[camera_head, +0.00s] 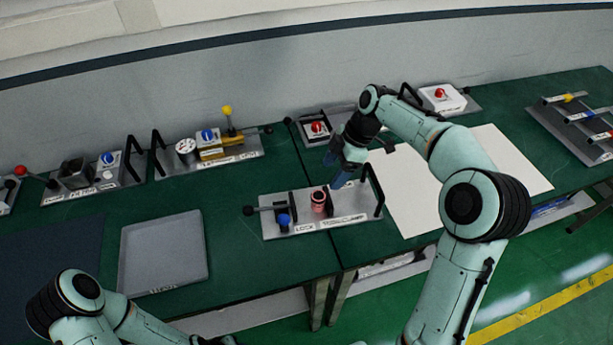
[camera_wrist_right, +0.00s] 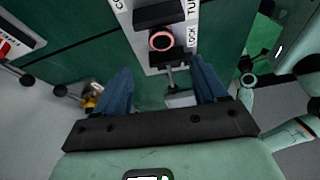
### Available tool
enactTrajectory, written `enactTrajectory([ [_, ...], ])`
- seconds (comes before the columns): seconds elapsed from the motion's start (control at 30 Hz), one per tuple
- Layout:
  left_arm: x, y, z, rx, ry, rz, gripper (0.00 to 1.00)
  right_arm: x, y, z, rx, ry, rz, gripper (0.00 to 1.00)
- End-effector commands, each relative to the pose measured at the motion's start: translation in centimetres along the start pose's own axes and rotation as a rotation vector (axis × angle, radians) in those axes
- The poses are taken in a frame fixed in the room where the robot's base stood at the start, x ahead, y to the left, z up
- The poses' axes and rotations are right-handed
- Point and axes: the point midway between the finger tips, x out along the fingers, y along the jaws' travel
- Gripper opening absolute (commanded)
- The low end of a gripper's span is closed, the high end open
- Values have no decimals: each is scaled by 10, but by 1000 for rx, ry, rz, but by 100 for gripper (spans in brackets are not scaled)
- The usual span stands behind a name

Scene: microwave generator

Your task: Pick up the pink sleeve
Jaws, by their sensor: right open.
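The pink sleeve (camera_head: 319,200) is a short ring-topped cylinder standing upright on a grey fixture plate (camera_head: 345,217) labelled LOCK, between black blocks. In the right wrist view the sleeve (camera_wrist_right: 161,40) shows as a pink ring around a dark hole, beyond my fingertips. My right gripper (camera_head: 340,172) is just behind and to the right of the sleeve in the head view, apart from it. In the wrist view its two blue fingers (camera_wrist_right: 162,78) are spread wide with nothing between them. My left arm shows at the lower left of the head view, its gripper out of the frame.
The fixture has a blue knob (camera_head: 284,219), a black-ended lever and a black handle (camera_head: 375,190) close to my right gripper. A grey tray (camera_head: 163,252) lies left, a white sheet (camera_head: 480,180) right. Other fixtures with knobs line the back.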

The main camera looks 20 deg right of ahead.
Motion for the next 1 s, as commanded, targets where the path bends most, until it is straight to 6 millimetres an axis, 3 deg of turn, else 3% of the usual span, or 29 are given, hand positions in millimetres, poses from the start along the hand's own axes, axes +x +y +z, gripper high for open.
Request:
enactTrajectory([
  [0.17,1,-1,2,-2,-4,-1,42,6,-2,0,-16,-1,-5,71],
  [0.5,4,-3,5,-3,-7,-3,42,68,-2,0,-15,-1,-6,71],
  [0.73,3,-3,4,-2,-6,-2,42,83,-2,1,-15,-1,-2,71],
  [1.0,-1,0,0,0,0,0,42,121,-5,4,-15,0,-4,71],
])
